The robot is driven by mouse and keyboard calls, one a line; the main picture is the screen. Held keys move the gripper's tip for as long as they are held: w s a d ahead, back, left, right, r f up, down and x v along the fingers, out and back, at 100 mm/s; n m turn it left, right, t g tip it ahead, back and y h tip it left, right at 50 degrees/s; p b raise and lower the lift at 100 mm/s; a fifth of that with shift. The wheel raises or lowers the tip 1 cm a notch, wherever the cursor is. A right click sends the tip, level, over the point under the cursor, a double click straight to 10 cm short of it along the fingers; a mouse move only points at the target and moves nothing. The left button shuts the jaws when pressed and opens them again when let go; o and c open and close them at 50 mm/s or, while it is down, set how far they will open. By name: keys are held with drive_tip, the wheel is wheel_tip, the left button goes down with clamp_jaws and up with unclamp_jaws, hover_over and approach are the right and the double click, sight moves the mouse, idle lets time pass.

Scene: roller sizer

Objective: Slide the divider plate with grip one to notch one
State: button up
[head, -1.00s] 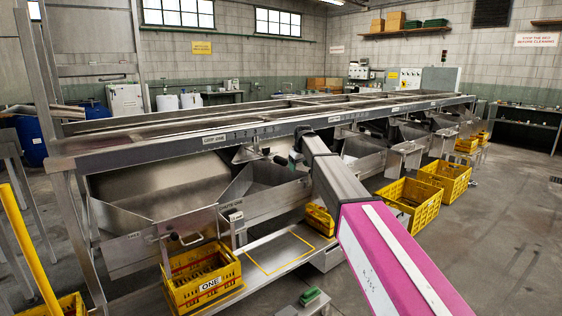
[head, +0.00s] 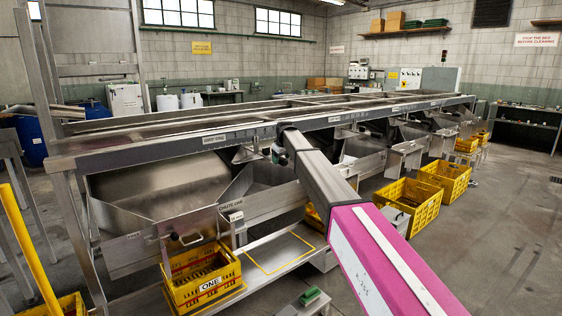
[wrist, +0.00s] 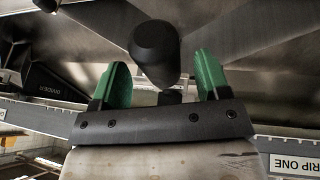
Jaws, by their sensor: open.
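In the wrist view a dark rounded knob (wrist: 155,50) stands between the green fingertips of my gripper (wrist: 163,80). The fingers are open, with gaps on both sides of the knob. A label reading "GRIP ONE" (wrist: 291,164) shows upside down at the lower right. A dark piece marked "DIVIDER" (wrist: 48,88) shows at the left; I cannot tell how it joins the knob. In the head view my gripper (head: 277,152) is at the front rail (head: 170,145) of the sizer, and my arm hides the knob. I cannot make out notch one.
Below the rail are the metal chute marked "CHUTE ONE" (head: 250,190) and a yellow crate marked "ONE" (head: 205,280). More yellow crates (head: 410,200) stand at the right. Sloped metal walls (wrist: 245,30) lie behind the knob. The floor at the right (head: 500,250) is clear.

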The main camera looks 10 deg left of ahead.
drive_tip(key=shift+x, duration=0.85)
drive_tip(key=shift+c, duration=0.3)
drive_tip(key=c, duration=1.2)
drive_tip(key=s+a, duration=0.8)
drive_tip(key=s, duration=0.1)
drive_tip(key=shift+s, duration=0.25)
drive_tip(key=o, duration=1.3)
drive_tip(key=shift+s+a, duration=0.1)
drive_tip(key=shift+c, duration=0.2)
drive_tip(key=v, duration=1)
drive_tip(key=shift+r, duration=0.4)
drive_tip(key=shift+s, duration=0.15)
